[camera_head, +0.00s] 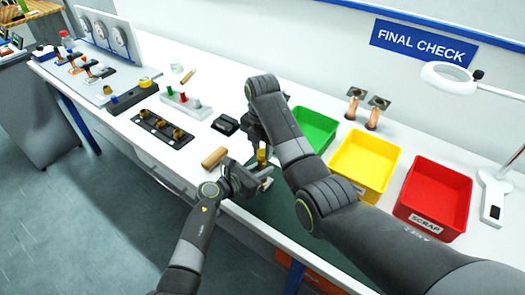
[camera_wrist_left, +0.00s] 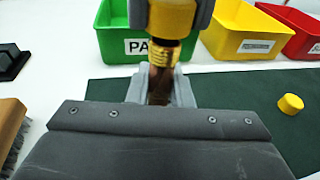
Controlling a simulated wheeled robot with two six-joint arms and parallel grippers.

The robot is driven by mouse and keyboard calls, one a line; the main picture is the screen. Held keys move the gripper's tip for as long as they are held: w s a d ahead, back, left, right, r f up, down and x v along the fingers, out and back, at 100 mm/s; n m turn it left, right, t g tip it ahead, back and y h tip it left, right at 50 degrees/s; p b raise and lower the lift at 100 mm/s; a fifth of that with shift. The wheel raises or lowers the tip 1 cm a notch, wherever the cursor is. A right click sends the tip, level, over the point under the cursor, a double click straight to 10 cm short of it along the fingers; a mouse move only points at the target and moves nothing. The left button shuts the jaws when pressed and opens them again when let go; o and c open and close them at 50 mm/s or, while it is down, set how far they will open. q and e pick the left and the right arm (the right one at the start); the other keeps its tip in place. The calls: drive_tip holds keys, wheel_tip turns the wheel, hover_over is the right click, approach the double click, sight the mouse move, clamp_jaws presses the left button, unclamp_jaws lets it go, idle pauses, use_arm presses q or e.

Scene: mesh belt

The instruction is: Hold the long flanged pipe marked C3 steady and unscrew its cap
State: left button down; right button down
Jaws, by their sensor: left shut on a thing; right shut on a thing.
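The copper-brown pipe (camera_wrist_left: 160,85) stands upright between the fingers of my left gripper (camera_wrist_left: 160,94), which is shut on it. A brass-coloured threaded section (camera_wrist_left: 164,56) shows above those fingers. The yellow cap (camera_wrist_left: 172,18) is directly above the thread, between the fingers of my right gripper (camera_wrist_left: 173,8), which is shut on it. I cannot tell whether the cap still engages the thread. In the head view the cap (camera_head: 262,154) shows small, above my left gripper (camera_head: 262,178) and beside my right arm. No C3 mark is readable, and the pipe's lower end is hidden.
Another yellow cap (camera_wrist_left: 291,103) lies on the dark green mat (camera_wrist_left: 240,100). Green (camera_head: 316,128), yellow (camera_head: 364,160) and red (camera_head: 434,196) bins stand behind. A wooden-handled brush (camera_head: 214,158) lies left of my left gripper. A black rack (camera_head: 165,129) holds several brass-coloured parts.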

sight(262, 152)
drive_tip(key=shift+r, duration=0.15)
drive_tip(key=shift+r, duration=1.95)
use_arm(q)
drive_tip(key=c, duration=1.2)
unclamp_jaws()
drive_tip(key=shift+a, duration=0.1)
drive_tip(key=b+v, duration=0.1)
drive_tip(key=v, duration=1.1)
use_arm(e)
drive_tip(key=shift+a+f, duration=0.1)
drive_tip(key=shift+f, duration=0.55)
